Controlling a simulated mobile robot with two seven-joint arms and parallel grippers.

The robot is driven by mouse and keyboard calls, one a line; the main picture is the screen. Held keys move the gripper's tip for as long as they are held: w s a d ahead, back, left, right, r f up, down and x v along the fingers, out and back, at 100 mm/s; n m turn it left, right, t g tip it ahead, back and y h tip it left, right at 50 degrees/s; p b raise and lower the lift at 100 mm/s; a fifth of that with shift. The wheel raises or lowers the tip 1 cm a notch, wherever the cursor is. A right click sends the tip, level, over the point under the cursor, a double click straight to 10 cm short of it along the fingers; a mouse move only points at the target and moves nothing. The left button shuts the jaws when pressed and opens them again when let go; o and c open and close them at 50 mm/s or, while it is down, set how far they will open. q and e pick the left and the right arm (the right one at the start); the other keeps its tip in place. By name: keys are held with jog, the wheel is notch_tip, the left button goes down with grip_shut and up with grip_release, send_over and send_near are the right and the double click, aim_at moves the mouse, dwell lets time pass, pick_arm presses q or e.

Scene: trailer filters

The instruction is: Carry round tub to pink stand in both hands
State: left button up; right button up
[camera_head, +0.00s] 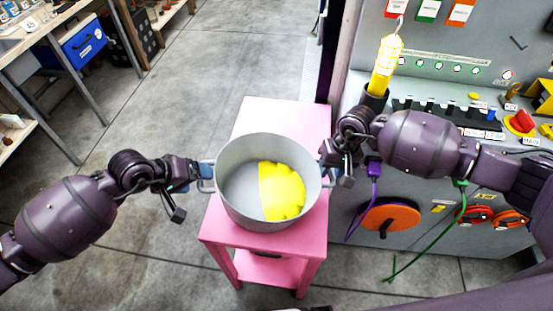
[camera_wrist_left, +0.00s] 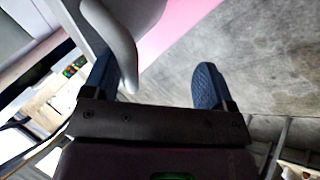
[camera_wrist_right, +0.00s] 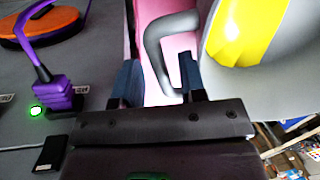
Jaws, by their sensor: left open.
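The round tub (camera_head: 240,210) is a grey pot with two side handles and a yellow patch inside. It sits upright on the pink stand (camera_head: 285,115). My left gripper (camera_head: 194,172) is open at the tub's left handle. In the left wrist view that handle (camera_wrist_left: 122,45) is beside one finger, and the other finger is well apart from it. My right gripper (camera_head: 328,165) is at the right handle. In the right wrist view that handle (camera_wrist_right: 155,50) passes between the partly spread fingers; whether they press on it is unclear.
A grey panel (camera_head: 430,85) with a yellow lamp (camera_head: 386,62), an orange disc (camera_head: 390,216) and a green cable stands close on the right. A workbench with a blue box (camera_head: 82,43) is at the far left. The floor left of the stand is clear.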

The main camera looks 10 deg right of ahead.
pick_arm(q)
jog(key=shift+a+v, duration=0.2)
jog(key=shift+v, duration=1.5)
pick_arm(e)
jog(key=shift+d, duration=0.2)
pick_arm(q)
jog(key=shift+w+f, duration=0.1)
pick_arm(e)
jog(key=o, duration=0.8)
jog(key=v, duration=1.2)
jog(key=shift+a+r, duration=0.1)
jog(key=shift+a, duration=0.1)
jog(key=shift+r, duration=0.1)
pick_arm(q)
jog(key=p+v, duration=0.2)
jog(key=v, duration=0.5)
pick_arm(e)
jog(key=shift+a+v, duration=0.2)
jog(key=shift+v, duration=0.65)
jog(key=shift+a+v, duration=0.15)
jog(key=shift+v, duration=0.75)
